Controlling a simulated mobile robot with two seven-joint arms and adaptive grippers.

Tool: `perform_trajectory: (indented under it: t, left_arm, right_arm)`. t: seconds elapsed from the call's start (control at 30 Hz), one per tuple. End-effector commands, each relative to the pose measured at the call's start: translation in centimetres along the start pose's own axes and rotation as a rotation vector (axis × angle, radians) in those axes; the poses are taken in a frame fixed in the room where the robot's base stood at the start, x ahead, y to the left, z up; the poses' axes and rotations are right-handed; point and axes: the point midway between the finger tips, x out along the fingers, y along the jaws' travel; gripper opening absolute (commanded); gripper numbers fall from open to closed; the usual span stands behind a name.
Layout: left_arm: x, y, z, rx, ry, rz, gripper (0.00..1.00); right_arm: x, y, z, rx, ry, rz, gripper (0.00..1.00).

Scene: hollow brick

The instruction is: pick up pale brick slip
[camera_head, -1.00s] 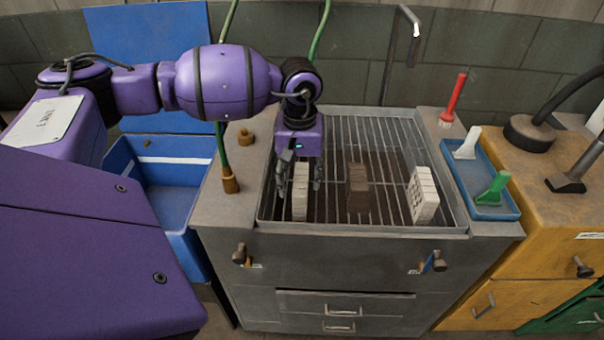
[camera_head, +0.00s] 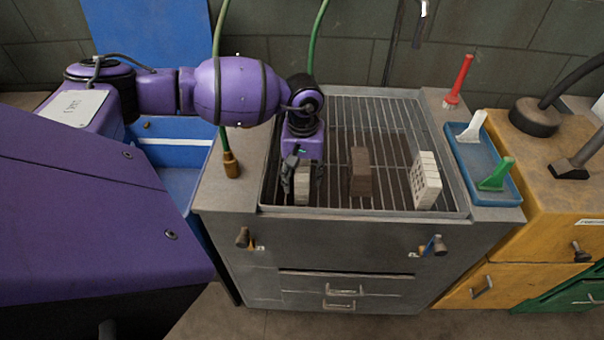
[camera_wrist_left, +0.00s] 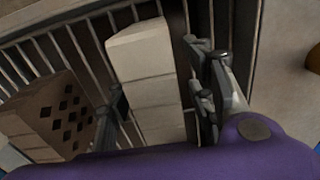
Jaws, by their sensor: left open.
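The pale brick slip (camera_head: 302,191) stands upright on the left part of the metal grill rack (camera_head: 335,208). My left gripper (camera_head: 303,180) points down over it, open, with one finger on each side of the slip. In the left wrist view, the pale slip (camera_wrist_left: 148,75) lies between the open fingers of the left gripper (camera_wrist_left: 157,105). A gap shows on the right side; whether the left finger touches the slip I cannot tell. The gripper hides the slip's upper part in the head view. My right gripper is in neither view.
A brown brick (camera_head: 360,172) stands mid-rack, and a pale brick with holes (camera_head: 425,181) stands at the right. Right of the rack are a red-handled brush (camera_head: 459,82) and a blue tray (camera_head: 490,197). A blue bin (camera_head: 178,165) stands left.

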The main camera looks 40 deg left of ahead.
Motion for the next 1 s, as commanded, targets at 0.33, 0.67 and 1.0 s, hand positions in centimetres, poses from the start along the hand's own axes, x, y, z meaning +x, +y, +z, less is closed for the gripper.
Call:
perform_trajectory:
  t: [0.33,0.67,1.0]
  left_arm:
    - [0.0,0.0,0.0,0.0,0.0,0.0,0.27]
    - [0.0,0.0,-0.1,0.0,0.002,0.001,0.0]
    - [-1.0,0.1,-0.2,0.001,0.004,0.002,0.0]
  right_arm:
    - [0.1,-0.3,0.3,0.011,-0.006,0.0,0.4]
    - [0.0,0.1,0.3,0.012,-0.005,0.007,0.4]
    - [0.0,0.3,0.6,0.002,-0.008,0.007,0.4]
